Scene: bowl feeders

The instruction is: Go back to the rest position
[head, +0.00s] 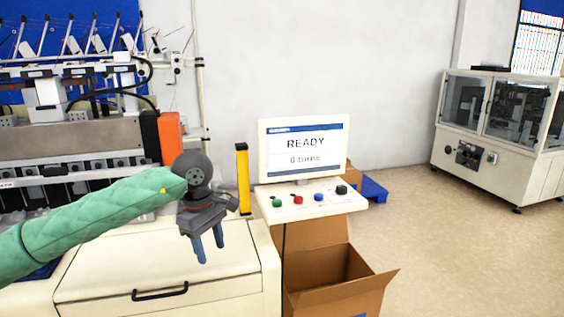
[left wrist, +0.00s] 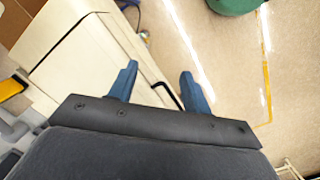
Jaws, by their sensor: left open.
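My left gripper (head: 208,248) hangs at the end of my green-sleeved arm in the head view, in front of the cream machine cabinet. Its two blue fingers point down and stand apart, with nothing between them. In the left wrist view the same open fingers (left wrist: 155,85) show over the cabinet edge and the floor. My right gripper is in neither view.
A control panel (head: 330,203) with coloured buttons and a screen (head: 304,149) reading READY stands right of my left gripper. An open cardboard box (head: 335,280) sits below it. A glazed machine (head: 500,130) stands far right. The floor (head: 460,260) between is clear.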

